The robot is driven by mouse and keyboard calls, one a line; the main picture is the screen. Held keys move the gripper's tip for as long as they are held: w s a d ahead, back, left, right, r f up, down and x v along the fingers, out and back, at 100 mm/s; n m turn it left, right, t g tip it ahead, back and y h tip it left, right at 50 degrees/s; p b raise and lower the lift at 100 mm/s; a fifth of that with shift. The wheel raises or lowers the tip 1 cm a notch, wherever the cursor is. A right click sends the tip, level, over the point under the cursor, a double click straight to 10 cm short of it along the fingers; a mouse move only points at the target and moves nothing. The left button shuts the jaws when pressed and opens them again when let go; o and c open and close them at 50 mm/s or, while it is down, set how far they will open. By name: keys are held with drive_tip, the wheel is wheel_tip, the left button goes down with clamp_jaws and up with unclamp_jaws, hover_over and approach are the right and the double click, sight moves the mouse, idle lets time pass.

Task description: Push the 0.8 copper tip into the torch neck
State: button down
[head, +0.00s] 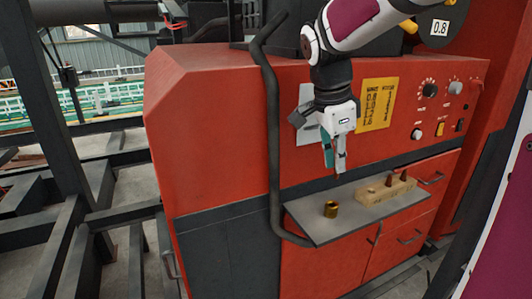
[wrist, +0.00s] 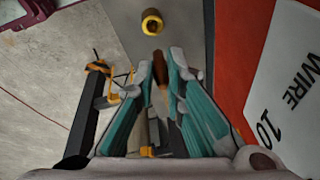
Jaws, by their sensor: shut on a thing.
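My gripper (head: 334,162) hangs above the left part of the grey shelf, pointing down. In the wrist view its teal fingers (wrist: 160,66) are closed on a slim copper tip (wrist: 160,72), which sticks out between the grey fingertips. I cannot read a size on this tip. In the head view the fingers hide it. A wooden block (head: 372,196) on the shelf, right of my gripper, holds two dark copper-coloured tips (head: 396,178) upright. I cannot make out a torch neck for certain in either view.
A brass ring-shaped piece (head: 331,209) stands on the shelf (head: 318,233) below my gripper; it also shows in the wrist view (wrist: 152,22). A red machine (head: 220,130) rises behind, with a dark bent bar (head: 273,140) left of my gripper. A spool label reads 0.8 (head: 440,28).

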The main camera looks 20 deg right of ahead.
drive_tip(key=shift+f+b, duration=1.6)
drive_tip(key=shift+f, duration=1.3)
drive_tip(key=shift+a+b+x, duration=0.15)
drive_tip(key=shift+b+x, duration=0.45)
drive_tip(key=shift+x, duration=0.2)
drive_tip(key=shift+a+b+x, duration=0.15)
drive_tip(key=shift+b+x, duration=0.45)
drive_tip(key=shift+x, duration=0.15)
drive_tip(key=c, duration=1.6)
unclamp_jaws()
drive_tip(key=shift+s, duration=0.1)
drive_tip(key=v, duration=1.2)
